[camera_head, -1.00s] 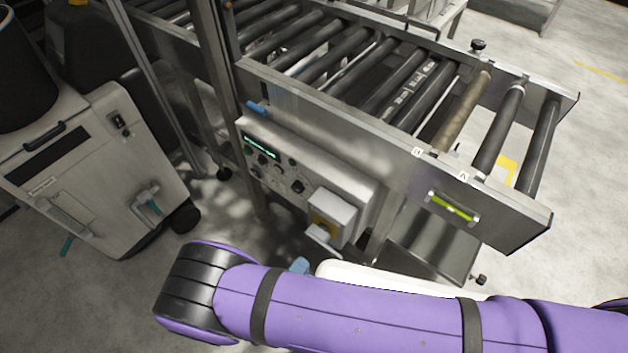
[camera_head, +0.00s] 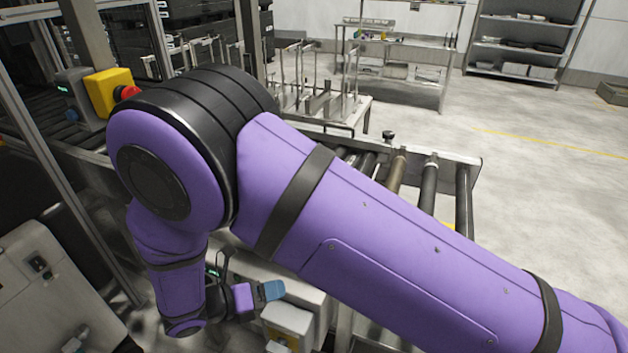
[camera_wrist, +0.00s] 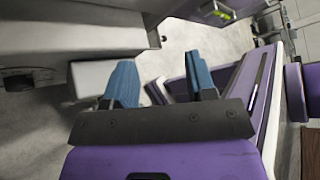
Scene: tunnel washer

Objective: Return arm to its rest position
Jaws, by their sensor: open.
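My purple arm crosses the head view from the lower right, bends at a large black-ringed joint at the upper left, and hangs down from there. My gripper (camera_head: 271,290) is at the lower end, in front of the control box on the conveyor's side. In the wrist view my gripper (camera_wrist: 162,82) shows two blue fingers set apart with nothing between them. The conveyor (camera_head: 428,185) with its rollers lies behind my arm and is mostly hidden by it.
A grey control box (camera_head: 290,325) is close to my gripper. A yellow box with a red button (camera_head: 108,92) stands by my elbow. A grey machine (camera_head: 45,285) is at the lower left. Shelves (camera_head: 525,45) stand far back, with open floor (camera_head: 545,150) at the right.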

